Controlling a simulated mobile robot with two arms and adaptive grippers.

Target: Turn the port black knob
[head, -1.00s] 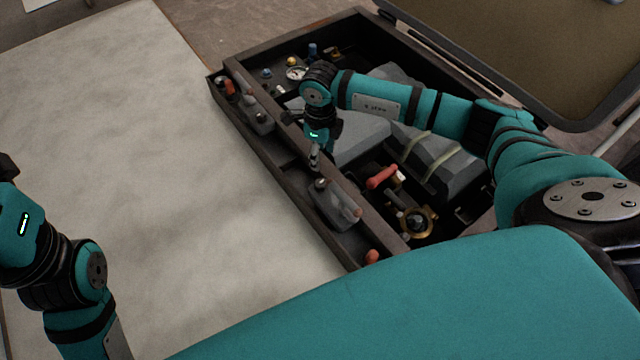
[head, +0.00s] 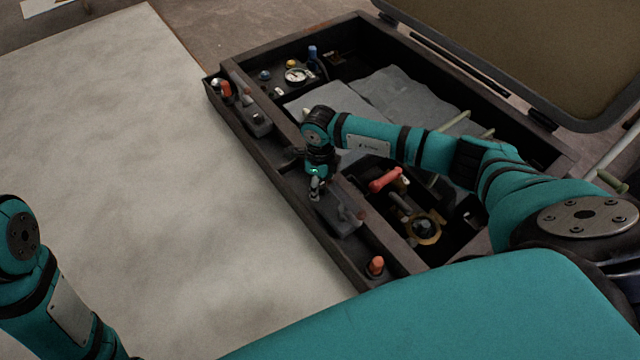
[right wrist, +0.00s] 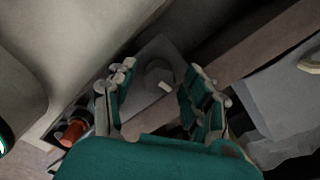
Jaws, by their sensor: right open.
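My right gripper (head: 315,194) is over the near grey box on the narrow ledge of the open dark locker, pointing down. In the right wrist view my right gripper (right wrist: 158,100) is open. A round dark grey knob (right wrist: 157,70) with a pale pointer mark shows between its two fingers, apart from both as far as I can see. It sits on a grey plate (right wrist: 178,50). In the head view the gripper hides this knob. No label shows, so I cannot tell whether it is the port one. My left gripper is out of view; only the left arm shows.
A second grey box (head: 257,125) and an orange handle (head: 225,88) are farther along the ledge. Another orange knob (head: 376,264) is at the near end. A red handle (head: 386,179), a brass fitting (head: 424,228) and a gauge (head: 296,76) are inside the locker. The pale surface (head: 150,180) is clear.

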